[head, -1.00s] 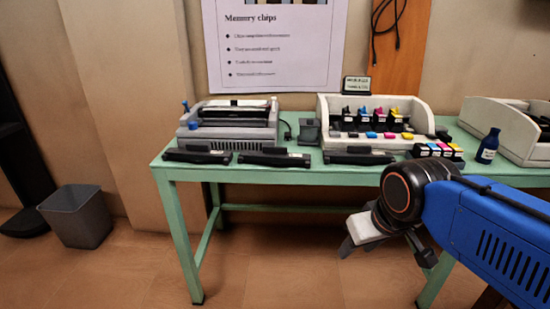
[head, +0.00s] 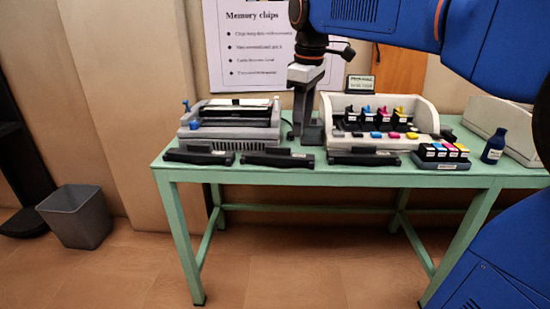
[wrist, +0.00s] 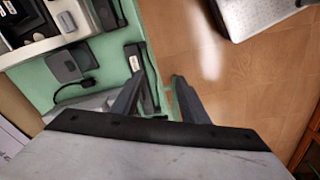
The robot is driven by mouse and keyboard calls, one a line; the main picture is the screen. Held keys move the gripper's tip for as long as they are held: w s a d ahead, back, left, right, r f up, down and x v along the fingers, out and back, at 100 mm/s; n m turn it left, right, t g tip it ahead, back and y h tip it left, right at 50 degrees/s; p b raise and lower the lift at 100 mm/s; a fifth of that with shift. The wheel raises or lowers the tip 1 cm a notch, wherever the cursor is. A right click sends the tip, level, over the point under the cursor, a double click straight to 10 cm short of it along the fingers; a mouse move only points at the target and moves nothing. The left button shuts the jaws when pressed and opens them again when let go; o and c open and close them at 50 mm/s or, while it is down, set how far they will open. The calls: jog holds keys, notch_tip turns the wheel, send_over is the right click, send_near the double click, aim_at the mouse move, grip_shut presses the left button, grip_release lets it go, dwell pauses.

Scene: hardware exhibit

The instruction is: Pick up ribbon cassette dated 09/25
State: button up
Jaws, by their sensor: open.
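Three long black ribbon cassettes lie in a row along the table's front edge: left (head: 198,157), middle (head: 278,159) and right (head: 362,158). Their dates are too small to read. My gripper (head: 308,134) is open and points down, appearing in the head view between the middle and right cassettes. In the wrist view, one black cassette (wrist: 143,70) with a white label lies just beyond the two open fingers (wrist: 157,78), nearer the left one. I cannot tell which of the three it is. Nothing is held.
A grey printer (head: 230,122) stands behind the left cassettes. A cream ink holder (head: 432,112) stands behind the right one. A small ink tray (head: 440,166) and a blue bottle (head: 493,147) are on the right of the green table (head: 300,177). A grey bin (head: 78,217) is on the floor.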

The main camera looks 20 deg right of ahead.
jog(key=w+a+r+n+g, duration=0.1)
jog(key=w+a+r+n, duration=0.25)
jog(key=w, duration=0.65)
send_over(278, 154)
notch_tip(278, 154, down, 12)
jog(key=shift+w+a+f, duration=0.1)
jog(key=shift+w, duration=0.05)
jog(key=shift+w+d+f, duration=0.1)
jog(key=shift+f, duration=1.25)
jog(key=shift+d+f, duration=0.1)
jog(key=shift+f, duration=1.2)
jog(key=c, duration=0.9)
